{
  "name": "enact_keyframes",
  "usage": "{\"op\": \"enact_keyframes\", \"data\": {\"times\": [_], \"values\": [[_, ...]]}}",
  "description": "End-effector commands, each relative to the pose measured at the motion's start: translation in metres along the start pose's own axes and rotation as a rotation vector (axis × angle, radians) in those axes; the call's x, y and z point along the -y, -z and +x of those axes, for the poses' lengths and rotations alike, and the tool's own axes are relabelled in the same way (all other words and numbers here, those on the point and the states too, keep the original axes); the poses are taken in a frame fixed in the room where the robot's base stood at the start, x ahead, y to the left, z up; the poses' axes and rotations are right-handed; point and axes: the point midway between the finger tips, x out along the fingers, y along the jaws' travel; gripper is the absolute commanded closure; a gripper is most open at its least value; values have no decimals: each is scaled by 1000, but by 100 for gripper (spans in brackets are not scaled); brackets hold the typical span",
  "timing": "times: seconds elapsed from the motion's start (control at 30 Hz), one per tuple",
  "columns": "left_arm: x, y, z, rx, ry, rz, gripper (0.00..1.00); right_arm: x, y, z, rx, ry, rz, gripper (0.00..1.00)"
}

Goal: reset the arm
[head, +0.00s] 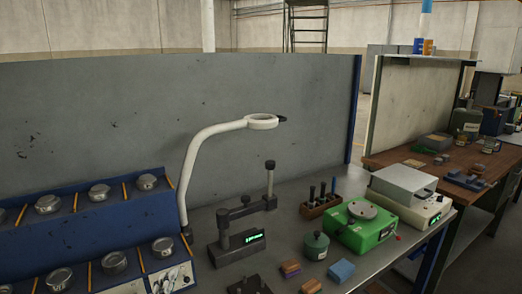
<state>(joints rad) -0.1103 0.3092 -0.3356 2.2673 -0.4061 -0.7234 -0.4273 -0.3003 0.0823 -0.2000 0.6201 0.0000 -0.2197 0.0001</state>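Neither of my arms nor either gripper shows in the head view. The view looks over a grey metal workbench (290,215) with a tall grey panel (270,115) behind it. Nothing on the bench is being touched by a gripper in this picture.
A white ring lamp (200,145) arches over the bench. A dark gauge stand (236,243), a green scale (361,228), a grey-topped instrument (404,187), a green pot (316,246) and a blue block (341,271) stand there. A blue rack (75,220) with several tins is left.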

Motion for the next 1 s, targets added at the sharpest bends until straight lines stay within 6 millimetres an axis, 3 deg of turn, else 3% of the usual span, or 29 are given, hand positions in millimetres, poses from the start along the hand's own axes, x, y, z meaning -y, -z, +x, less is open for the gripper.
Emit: {"op": "enact_keyframes", "data": {"times": [0.03, 0.1, 0.2, 0.4, 0.67, 1.0], "values": [[-26, -27, -17, 117, -91, -129, 20, 0, 1, 0, -1, 1, 0, 0], [-58, -58, -43, 270, -202, -284, 20, 1, 1, 0, -2, 1, 1, 0], [-95, -88, -81, 454, -324, -452, 20, 2, 1, 0, -2, 2, 1, 0], [-143, -116, -150, 724, -487, -662, 20, 4, 2, 0, -3, 4, 2, 0], [-179, -127, -228, 1002, -634, -831, 20, 4, 2, 0, -2, 4, 2, 0], [-262, -174, -200, 1035, -661, -818, 20, 4, 1, 0, -1, 4, 2, 0]]}}
